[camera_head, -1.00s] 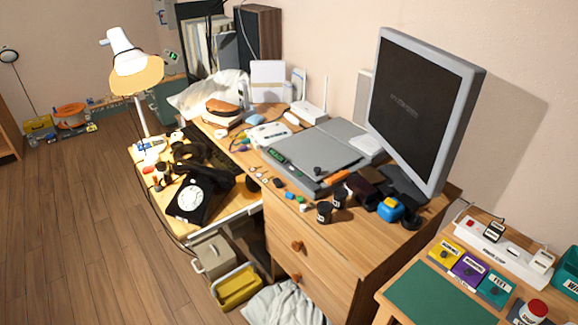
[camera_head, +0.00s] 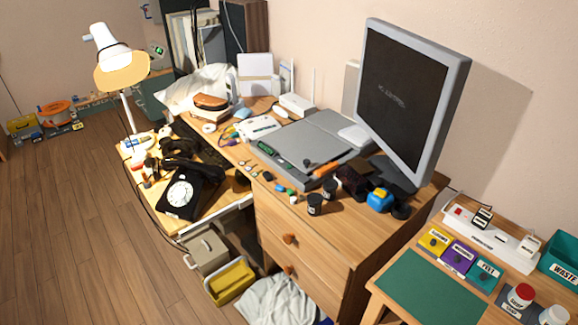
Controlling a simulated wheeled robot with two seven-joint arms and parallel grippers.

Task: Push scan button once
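A flat grey scanner (camera_head: 318,140) lies on the wooden desk, left of the monitor. A dark strip with a small green display (camera_head: 266,149) runs along its front left edge. Any scan button on that strip is too small to make out. An orange-handled tool (camera_head: 327,169) and a dark knob-like item lie at the scanner's front right edge. The monitor (camera_head: 408,100) shows a dark screen with faint grey text that I cannot read. Neither of my grippers is in view.
A black dial phone (camera_head: 182,193) sits on the lower yellow desk. Black canisters (camera_head: 315,204) and a blue-yellow item (camera_head: 380,200) stand at the desk's front. A side table at right holds a green mat (camera_head: 428,287), coloured boxes and a power strip (camera_head: 490,243).

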